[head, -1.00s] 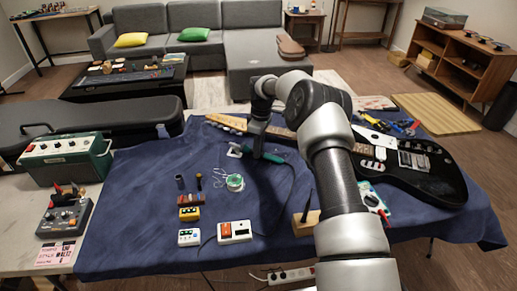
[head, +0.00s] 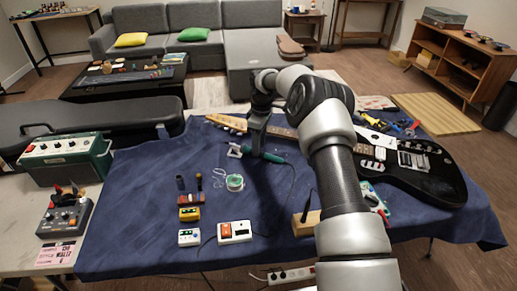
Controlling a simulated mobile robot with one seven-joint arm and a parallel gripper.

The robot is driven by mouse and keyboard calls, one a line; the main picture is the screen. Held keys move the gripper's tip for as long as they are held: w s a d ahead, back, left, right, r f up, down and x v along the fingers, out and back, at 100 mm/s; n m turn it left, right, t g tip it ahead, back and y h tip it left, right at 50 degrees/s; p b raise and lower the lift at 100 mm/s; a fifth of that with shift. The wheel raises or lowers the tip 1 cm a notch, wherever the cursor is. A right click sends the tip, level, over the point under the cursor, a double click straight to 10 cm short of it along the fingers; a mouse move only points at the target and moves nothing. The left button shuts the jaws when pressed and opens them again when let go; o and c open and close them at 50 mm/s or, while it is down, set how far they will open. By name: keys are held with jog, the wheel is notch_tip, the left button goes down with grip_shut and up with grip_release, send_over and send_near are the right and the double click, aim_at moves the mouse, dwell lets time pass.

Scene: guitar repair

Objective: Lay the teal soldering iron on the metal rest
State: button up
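The teal soldering iron (head: 272,158) is near the middle of the blue-covered table, its handle to the right and its cord trailing down to the right. A small pale metal piece that looks like the rest (head: 235,150) is at the iron's left end. The iron's front end meets or overlaps it in the picture; I cannot tell whether it bears on it. My gripper (head: 257,152) points down at the left part of the teal handle. Its fingers are dark and small, so I cannot tell whether they are shut on the handle or open around it.
A solder spool (head: 235,183), small pedals (head: 234,232) and dark cylinders stand in front of the iron. A black guitar (head: 420,170) lies at the right, with tools (head: 400,126) behind it. A wooden block (head: 306,222) is near my arm. Blue cloth left of the rest is clear.

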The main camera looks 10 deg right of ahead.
notch_tip(320, 180, up, 15)
jog(key=p, duration=0.2)
jog(key=shift+s+d, duration=0.2)
jog(key=shift+d, duration=0.2)
jog(key=shift+r, duration=0.15)
jog(key=s+a+r+m+t+h, duration=0.1)
jog(key=s+a+r+m+t, duration=0.2)
jog(key=s+r, duration=1.4)
jog(key=s+d+f+m+t, duration=0.15)
jog(key=s+m, duration=0.25)
jog(key=s, duration=0.8)
jog(key=s+d+m+t, duration=0.15)
jog(key=s+m, duration=0.35)
jog(key=s, duration=0.8)
notch_tip(320, 180, up, 13)
jog(key=p, duration=1.3)
jog(key=shift+s+d+g, duration=0.2)
jog(key=shift+d+g, duration=0.1)
jog(key=shift+d, duration=0.1)
